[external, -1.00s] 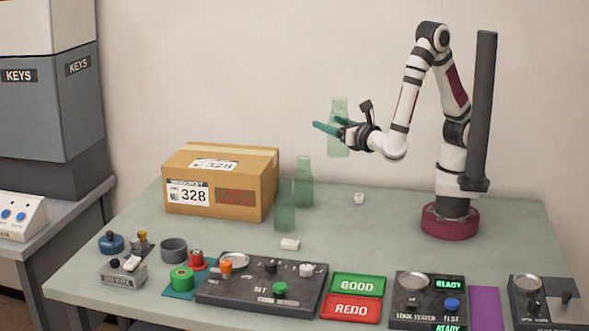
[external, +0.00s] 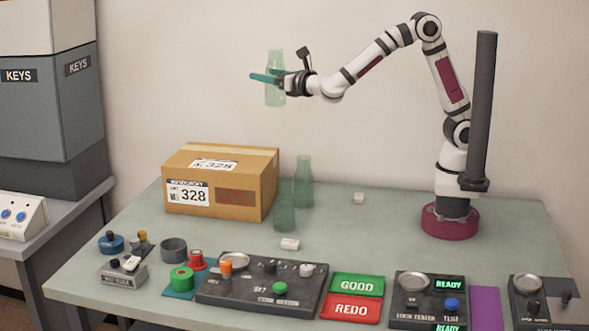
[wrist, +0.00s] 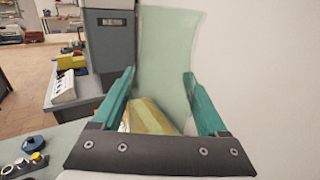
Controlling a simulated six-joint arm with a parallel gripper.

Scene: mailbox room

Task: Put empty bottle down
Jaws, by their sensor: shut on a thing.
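A pale green, see-through bottle (external: 275,91) is upright in the air, high above the table and above the cardboard box. My gripper (external: 268,79) is shut on it, with its teal fingers on either side of the bottle's middle. In the wrist view the bottle (wrist: 168,50) stands between the fingers (wrist: 158,100), and the box shows through and below it. Two similar green bottles, a front one (external: 284,208) and a rear one (external: 304,183), stand on the table to the right of the box. No liquid shows in the held bottle.
The cardboard box (external: 221,182) marked 328 stands at the back left of the table. Control panels (external: 262,283), knobs and green and red pads (external: 352,296) line the front edge. A small white block (external: 289,244) lies mid-table. The table's right middle (external: 390,235) is mostly clear.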

